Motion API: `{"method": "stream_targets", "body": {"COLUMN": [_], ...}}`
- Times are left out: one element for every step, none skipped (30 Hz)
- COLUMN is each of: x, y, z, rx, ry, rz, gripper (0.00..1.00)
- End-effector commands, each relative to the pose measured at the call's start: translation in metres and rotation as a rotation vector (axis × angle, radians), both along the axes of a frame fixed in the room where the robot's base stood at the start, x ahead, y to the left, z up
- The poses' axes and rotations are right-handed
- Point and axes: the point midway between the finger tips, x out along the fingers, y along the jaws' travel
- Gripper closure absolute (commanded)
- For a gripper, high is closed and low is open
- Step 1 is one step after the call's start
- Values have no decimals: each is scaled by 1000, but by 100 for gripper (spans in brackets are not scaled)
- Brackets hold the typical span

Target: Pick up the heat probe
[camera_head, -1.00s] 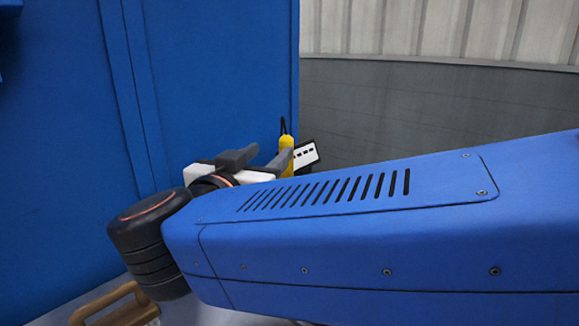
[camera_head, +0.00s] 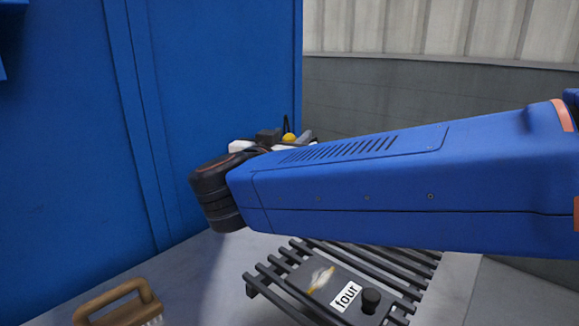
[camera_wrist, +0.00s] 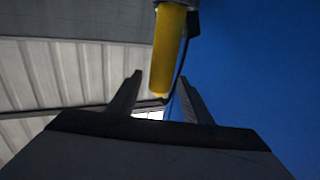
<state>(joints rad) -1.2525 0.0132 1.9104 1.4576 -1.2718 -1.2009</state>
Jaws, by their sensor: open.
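The heat probe, as I take it, has a yellow handle (camera_head: 289,137) and a thin black wire at its upper end in the head view. Only its top shows there; my arm hides the rest. My gripper (camera_head: 287,141) is open, with its dark fingers on either side of the yellow handle. In the wrist view the yellow handle (camera_wrist: 168,50) reaches in from the top, between the spread fingers of my gripper (camera_wrist: 160,85). I cannot tell whether either finger touches it.
A black slatted rack (camera_head: 325,277) labelled "four", with a black knob, stands on the grey surface below my arm. A wooden-handled brush (camera_head: 120,298) lies at lower left. A tall blue panel (camera_head: 220,70) rises on the left, close behind the gripper.

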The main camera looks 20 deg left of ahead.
Motion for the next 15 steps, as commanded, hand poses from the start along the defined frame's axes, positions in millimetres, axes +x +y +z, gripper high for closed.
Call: {"method": "stream_targets", "body": {"x": [8, 12, 18, 22, 26, 30, 32, 34, 35, 35, 35, 35, 35, 35, 35], "y": [-1, -1, -1, -1, -1, -1, -1, -1, -1, -1, -1, -1, -1, -1, -1], "z": [-1, -1, -2, -2, -2, -2, -2, -2, -2, -1, -1, -1, -1, -1, -1], "rx": [-1, -1, -1, 0, 0, 0, 0, 0, 0, 0, 1, 0, 0, 0, 0], "ry": [0, -1, -1, -1, -1, -1, 0, 0, 0, 0, 0, 0, 0, 0, 0], "rz": [-4, -3, -3, -3, -3, -3, -2, -2, -1, -1, -1, 0, 0, 0, 0], "gripper": [55, 55, 55, 55, 55, 55, 55, 55, 55, 55, 55, 55, 55, 55, 57]}}
